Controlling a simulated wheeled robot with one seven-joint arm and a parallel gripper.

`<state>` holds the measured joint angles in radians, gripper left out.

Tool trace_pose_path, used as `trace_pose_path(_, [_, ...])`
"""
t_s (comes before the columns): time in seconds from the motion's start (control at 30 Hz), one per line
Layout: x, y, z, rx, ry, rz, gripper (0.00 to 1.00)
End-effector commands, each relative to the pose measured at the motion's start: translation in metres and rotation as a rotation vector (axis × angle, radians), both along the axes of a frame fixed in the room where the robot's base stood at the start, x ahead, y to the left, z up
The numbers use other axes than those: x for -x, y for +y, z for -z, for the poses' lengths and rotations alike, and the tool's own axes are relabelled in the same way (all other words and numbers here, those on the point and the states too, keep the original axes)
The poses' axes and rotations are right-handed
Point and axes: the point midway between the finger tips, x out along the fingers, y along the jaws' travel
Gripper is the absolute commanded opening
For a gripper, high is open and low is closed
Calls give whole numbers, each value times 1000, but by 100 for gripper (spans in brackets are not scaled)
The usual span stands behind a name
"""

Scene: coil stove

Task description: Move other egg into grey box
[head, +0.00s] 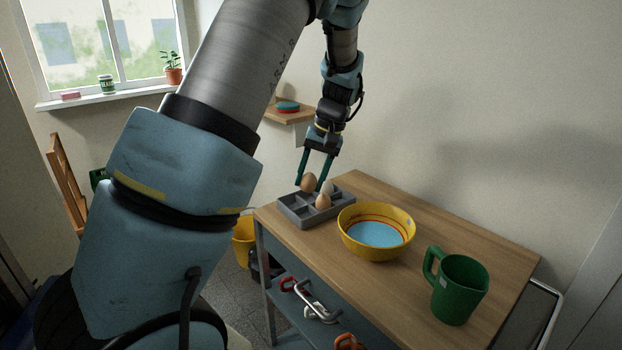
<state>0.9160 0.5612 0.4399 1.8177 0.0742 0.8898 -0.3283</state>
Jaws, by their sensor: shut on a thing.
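The grey box (310,222) is a divided tray on the far left corner of the wooden table. My gripper (309,184) is over its back part, pointing down, shut on a brown egg (308,181) between its two dark green fingers. I cannot tell whether the held egg touches the box. A second brown egg (323,202) sits in a compartment nearer the front. A pale egg (328,187) sits at the box's back right, partly hidden by the right finger. Compartments at the left of the box look empty.
A yellow bowl (350,239) with a blue inside stands close to the right of the box. A green jug (459,290) stands at the table's near right. The wooden table top (470,238) is bare behind them. A wall rises behind the table.

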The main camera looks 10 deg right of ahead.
Motion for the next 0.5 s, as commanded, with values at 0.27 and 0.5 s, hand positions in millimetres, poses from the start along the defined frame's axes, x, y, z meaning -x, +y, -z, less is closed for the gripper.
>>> trace_pose_path(0.27, [0,0,0,0,0,0,0])
trace_pose_path(0.5, [0,0,6,0,0,0,0])
